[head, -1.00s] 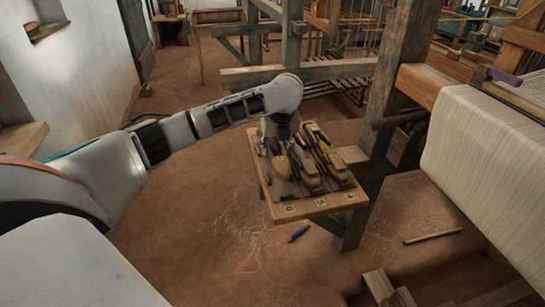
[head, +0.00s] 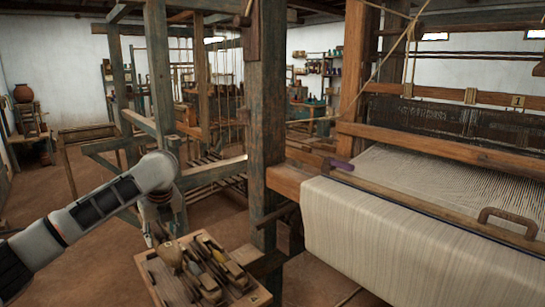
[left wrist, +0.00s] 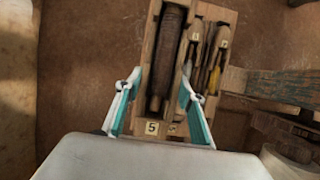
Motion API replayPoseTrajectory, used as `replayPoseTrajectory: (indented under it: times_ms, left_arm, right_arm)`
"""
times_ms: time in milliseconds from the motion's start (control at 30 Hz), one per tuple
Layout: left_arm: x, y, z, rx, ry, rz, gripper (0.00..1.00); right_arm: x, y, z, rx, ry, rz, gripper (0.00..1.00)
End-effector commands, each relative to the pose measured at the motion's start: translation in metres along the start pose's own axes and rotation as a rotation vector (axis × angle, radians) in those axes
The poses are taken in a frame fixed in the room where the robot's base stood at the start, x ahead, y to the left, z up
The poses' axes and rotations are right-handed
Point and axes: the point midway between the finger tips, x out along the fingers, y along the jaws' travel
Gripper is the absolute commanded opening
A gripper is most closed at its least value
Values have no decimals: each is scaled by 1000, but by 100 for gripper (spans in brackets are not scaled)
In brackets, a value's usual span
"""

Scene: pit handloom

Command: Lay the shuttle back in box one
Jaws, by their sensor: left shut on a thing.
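My left gripper (head: 158,232) points down over the left side of the wooden shuttle tray (head: 258,299). My right gripper is not in view.
Several other shuttles and tools (head: 212,270) lie to the right in the tray. A loom post (head: 265,130) stands close behind it. The cloth-covered loom beam (head: 390,235) fills the right. A "1" plate (head: 517,101) is on the loom's crossbar.

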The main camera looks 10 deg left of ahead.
Motion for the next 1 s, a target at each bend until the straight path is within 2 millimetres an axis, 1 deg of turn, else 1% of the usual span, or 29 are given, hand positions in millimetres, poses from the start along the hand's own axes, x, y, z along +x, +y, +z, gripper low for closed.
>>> replayPoseTrajectory:
  times_ms: [267, 433, 567, 733, 1000]
  left_arm:
    - [-2, -1, 0, -4, -2, 0, 10]
    - [-6, -7, -10, -62, -4, 24, 10]
    - [-11, -14, -28, -168, -4, 68, 10]
    - [-18, -21, -55, -343, -5, 142, 10]
    - [-30, -24, -102, -658, -5, 272, 10]
  right_arm:
    - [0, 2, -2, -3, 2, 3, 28]
    - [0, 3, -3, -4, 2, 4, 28]
    - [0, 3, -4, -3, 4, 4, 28]
    - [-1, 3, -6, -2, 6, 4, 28]
    - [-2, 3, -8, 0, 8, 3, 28]
